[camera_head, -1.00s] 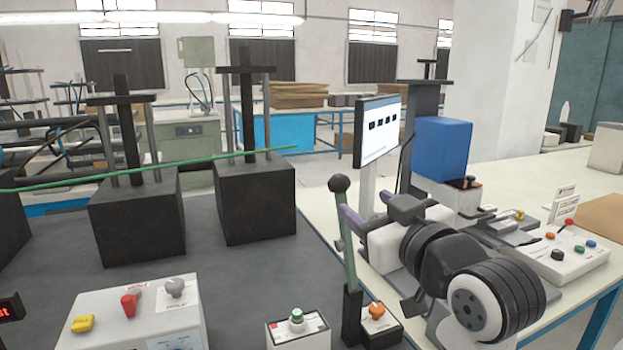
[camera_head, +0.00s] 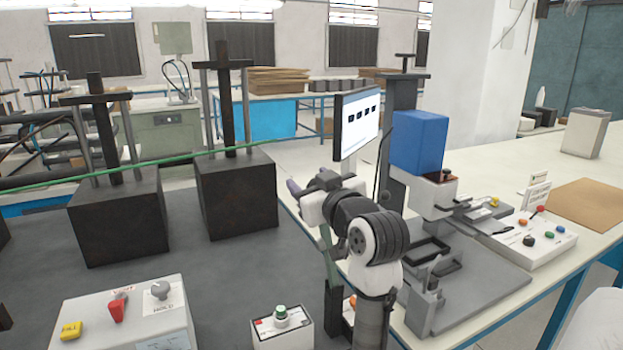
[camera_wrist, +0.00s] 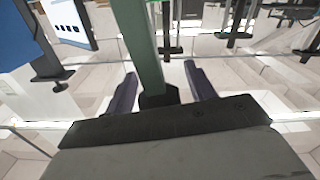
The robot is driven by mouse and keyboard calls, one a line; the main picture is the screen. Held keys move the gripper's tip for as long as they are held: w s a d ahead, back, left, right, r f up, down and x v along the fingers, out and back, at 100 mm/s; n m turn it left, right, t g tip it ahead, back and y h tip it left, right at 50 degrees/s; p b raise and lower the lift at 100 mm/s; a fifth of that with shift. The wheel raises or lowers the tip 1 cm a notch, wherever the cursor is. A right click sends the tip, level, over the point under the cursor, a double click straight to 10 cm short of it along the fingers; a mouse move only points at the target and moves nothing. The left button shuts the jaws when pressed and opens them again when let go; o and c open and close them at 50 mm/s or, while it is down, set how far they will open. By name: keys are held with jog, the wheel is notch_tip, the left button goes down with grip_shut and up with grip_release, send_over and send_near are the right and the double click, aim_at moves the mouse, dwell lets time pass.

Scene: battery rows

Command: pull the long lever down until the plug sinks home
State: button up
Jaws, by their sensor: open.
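The long green lever (camera_head: 331,255) rises from a black base (camera_head: 333,305) at the front edge of the dark floor area. Its upper part is hidden behind my arm in the head view. In the wrist view the green lever (camera_wrist: 143,45) stands between the two purple fingers. My gripper (camera_wrist: 161,74) is open around it, with a gap visible at the right finger; contact at the left is unclear. In the head view my gripper (camera_head: 298,188) is mostly covered by my wrist. A black piece (camera_wrist: 158,96) shows at the lever's near end. I cannot make out the plug.
A white box (camera_head: 281,328) with a green button stands left of the lever base. A control box (camera_head: 125,320) with red, grey and yellow knobs is front left. A screen (camera_head: 356,122) and blue block (camera_head: 419,140) stand behind right. Black blocks (camera_head: 118,225) stand left.

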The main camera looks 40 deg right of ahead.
grip_shut()
dwell(0.3)
jog(key=shift+a+f, duration=0.1)
